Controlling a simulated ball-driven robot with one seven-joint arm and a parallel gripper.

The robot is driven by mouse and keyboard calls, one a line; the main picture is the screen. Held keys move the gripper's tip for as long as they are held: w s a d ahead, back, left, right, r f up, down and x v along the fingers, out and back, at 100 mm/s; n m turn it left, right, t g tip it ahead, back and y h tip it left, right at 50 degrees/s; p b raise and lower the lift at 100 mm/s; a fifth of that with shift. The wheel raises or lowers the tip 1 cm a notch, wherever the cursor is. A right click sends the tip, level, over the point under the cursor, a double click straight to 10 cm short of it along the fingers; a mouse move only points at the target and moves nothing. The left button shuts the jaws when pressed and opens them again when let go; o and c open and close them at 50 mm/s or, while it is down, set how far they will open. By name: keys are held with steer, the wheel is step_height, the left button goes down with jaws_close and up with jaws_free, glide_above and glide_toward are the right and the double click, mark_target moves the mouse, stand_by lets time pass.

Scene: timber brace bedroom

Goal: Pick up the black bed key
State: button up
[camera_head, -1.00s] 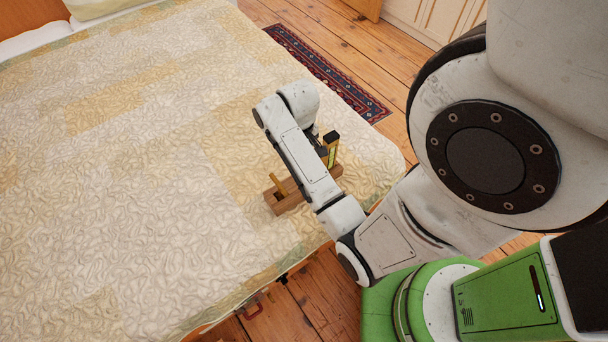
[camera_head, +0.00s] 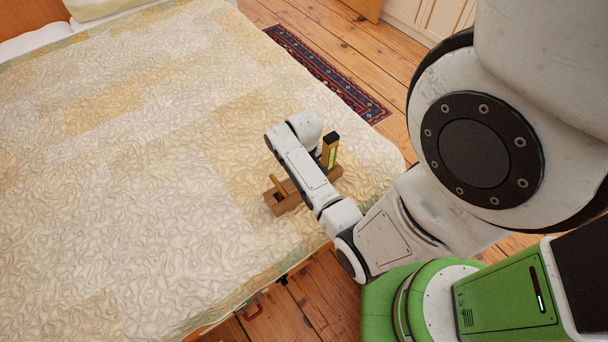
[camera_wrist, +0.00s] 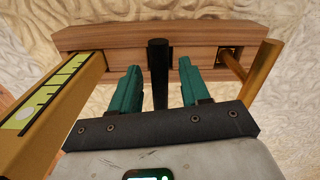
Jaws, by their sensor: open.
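The black bed key (camera_wrist: 159,72) shows in the wrist view as a dark upright bar at the middle of a wooden block. My gripper (camera_wrist: 162,80) is open, with one teal finger on each side of the key and a gap to it on both sides. Whether the fingers reach the key's depth is hard to tell. In the head view my arm hides the key and the gripper's fingers. The wooden block (camera_head: 286,203) lies on the bed near its right edge.
A yellow spirit level (camera_head: 329,152) stands upright in the block, at the left in the wrist view (camera_wrist: 62,105). A brass-coloured bar (camera_wrist: 262,72) stands at the block's other end. The quilted bed (camera_head: 120,200) is otherwise clear. A patterned rug (camera_head: 325,72) lies beyond.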

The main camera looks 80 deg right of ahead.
steer(key=shift+f, duration=0.3)
steer(key=shift+c, duration=0.3)
jaws_close()
